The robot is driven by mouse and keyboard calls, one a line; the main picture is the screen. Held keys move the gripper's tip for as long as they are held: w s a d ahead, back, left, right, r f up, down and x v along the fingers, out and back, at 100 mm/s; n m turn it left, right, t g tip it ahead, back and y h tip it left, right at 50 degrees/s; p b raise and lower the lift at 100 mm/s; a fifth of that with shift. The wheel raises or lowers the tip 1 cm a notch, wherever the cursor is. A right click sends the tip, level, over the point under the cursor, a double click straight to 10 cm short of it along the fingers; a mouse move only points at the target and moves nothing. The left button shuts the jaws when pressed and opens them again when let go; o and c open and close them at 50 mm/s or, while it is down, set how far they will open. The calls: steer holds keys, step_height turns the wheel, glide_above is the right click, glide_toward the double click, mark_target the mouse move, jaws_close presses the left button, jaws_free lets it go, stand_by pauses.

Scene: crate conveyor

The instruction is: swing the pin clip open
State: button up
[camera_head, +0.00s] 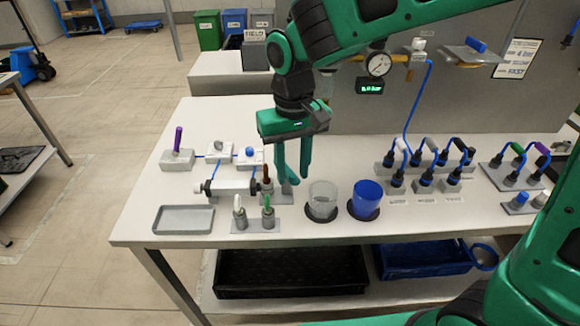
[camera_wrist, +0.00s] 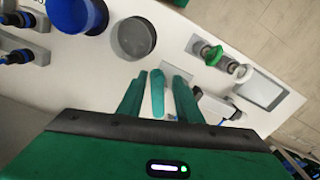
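My gripper (camera_head: 293,172) points down over the table, left of the clear cup, with its two green fingers apart. The wrist view shows the fingers of my gripper (camera_wrist: 160,75) spread, with a rounded teal piece (camera_wrist: 157,96) between them. A gap shows on each side of that piece, so the fingers do not appear to be closed on it. The teal piece is probably the pin clip; its hinge and pin cannot be made out. A grey base (camera_head: 282,197) lies below my fingers, beside a brown-handled fitting (camera_head: 267,176).
A white cylinder (camera_head: 231,187) lies close left of my gripper. Green (camera_head: 268,213) and white (camera_head: 239,213) plugs stand in front. The clear cup (camera_head: 323,198) and blue cup (camera_head: 367,197) are close right. An empty grey tray (camera_head: 184,219) is at front left.

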mark_target(292, 174)
step_height(292, 174, up, 11)
steer(key=shift+f, duration=0.15)
steer(key=shift+w, duration=0.1)
stand_by(0.3)
steer(key=s+d+f+m, duration=0.1)
steer(key=d+m, duration=0.1)
steer(key=d, duration=0.9)
steer(key=s+d+f+m, duration=0.2)
steer(key=d, duration=0.8)
steer(key=s+d+f+m, duration=0.2)
steer(key=s+d+f, duration=0.1)
steer(key=s+d, duration=0.5)
steer(key=s+d+f+m, duration=0.3)
steer(key=s+d, duration=0.4)
steer(key=s, duration=0.1)
steer(key=shift+d+f+m, duration=0.3)
steer(key=shift+d+f, duration=0.05)
steer(key=shift+f, duration=0.05)
steer(key=shift+w, duration=0.15)
